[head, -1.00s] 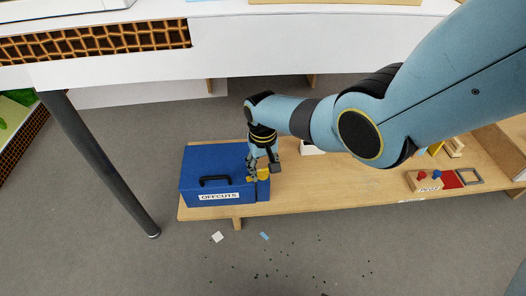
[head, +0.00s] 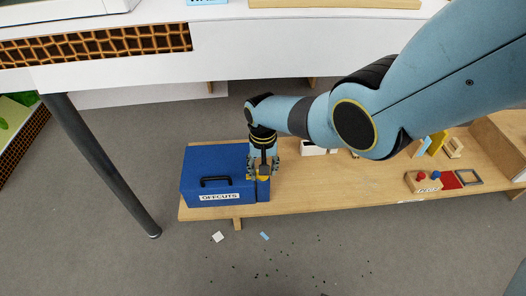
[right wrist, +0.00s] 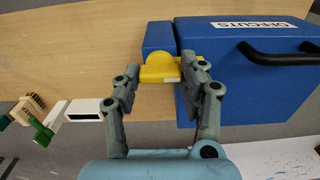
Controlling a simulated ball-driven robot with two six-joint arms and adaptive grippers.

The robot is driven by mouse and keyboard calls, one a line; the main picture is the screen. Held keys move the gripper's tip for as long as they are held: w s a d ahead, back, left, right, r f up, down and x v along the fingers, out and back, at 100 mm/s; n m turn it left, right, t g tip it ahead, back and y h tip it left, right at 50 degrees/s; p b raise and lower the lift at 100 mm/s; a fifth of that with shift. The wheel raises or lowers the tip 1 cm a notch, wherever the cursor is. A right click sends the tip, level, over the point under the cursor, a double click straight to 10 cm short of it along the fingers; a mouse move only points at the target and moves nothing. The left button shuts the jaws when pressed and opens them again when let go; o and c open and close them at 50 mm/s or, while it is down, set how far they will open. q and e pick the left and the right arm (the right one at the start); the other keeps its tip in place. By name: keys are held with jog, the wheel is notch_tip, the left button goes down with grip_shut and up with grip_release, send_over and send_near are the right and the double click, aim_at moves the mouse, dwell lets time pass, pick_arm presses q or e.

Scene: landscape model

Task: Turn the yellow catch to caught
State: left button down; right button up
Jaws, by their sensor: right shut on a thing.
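A blue box (head: 215,166) labelled OFFCUTS, with a black handle, sits at the left end of a low wooden shelf. The yellow catch (right wrist: 158,67) is at the box's right end in the head view, by a narrower blue block (right wrist: 158,36). In the right wrist view its rounded yellow body is between my fingers, and a bit of yellow shows toward the box. My right gripper (head: 263,174) is shut on the catch and partly hides it in the head view. Whether the catch is caught cannot be told. My left gripper is not in view.
The wooden shelf (head: 330,190) is mostly clear right of the box. A small block with red and blue knobs (head: 423,182) and a grey frame (head: 469,177) lie farther right. A white table edge (head: 240,62) overhangs behind, with a dark leg (head: 100,165) at left.

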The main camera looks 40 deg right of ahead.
jog(key=o, duration=1.2)
jog(key=shift+c, duration=0.2)
jog(key=shift+r, duration=0.15)
jog(key=shift+r, duration=3.55)
